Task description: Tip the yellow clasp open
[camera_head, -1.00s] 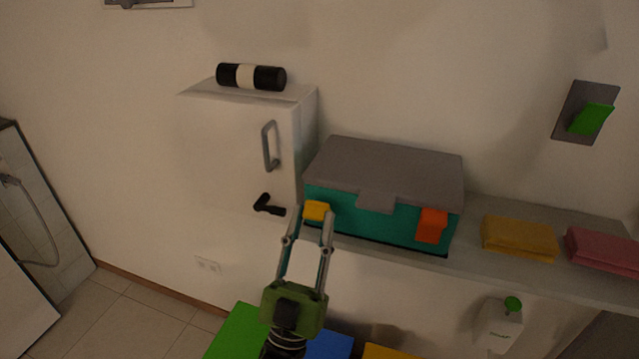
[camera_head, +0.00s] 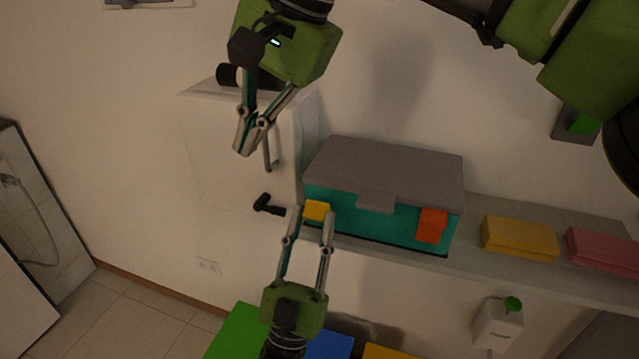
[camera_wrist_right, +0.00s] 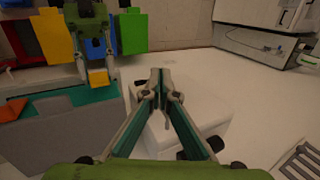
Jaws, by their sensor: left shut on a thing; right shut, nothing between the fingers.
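The teal box (camera_head: 368,223) with a closed grey lid (camera_head: 390,168) stands on the shelf. The yellow clasp (camera_head: 316,210) is at the left end of its front, and an orange clasp (camera_head: 432,225) is at the right end. My left gripper (camera_head: 314,213) reaches up from below with its fingers on either side of the yellow clasp, shut on it. The right wrist view also shows the yellow clasp (camera_wrist_right: 98,77) between those fingers. My right gripper (camera_head: 243,152) is shut and empty, in front of the white cabinet, up and left of the box.
The white cabinet (camera_head: 215,140) with a grey handle (camera_head: 271,150) and a black lever (camera_head: 268,205) stands left of the box. A dispenser (camera_head: 497,325) hangs below.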

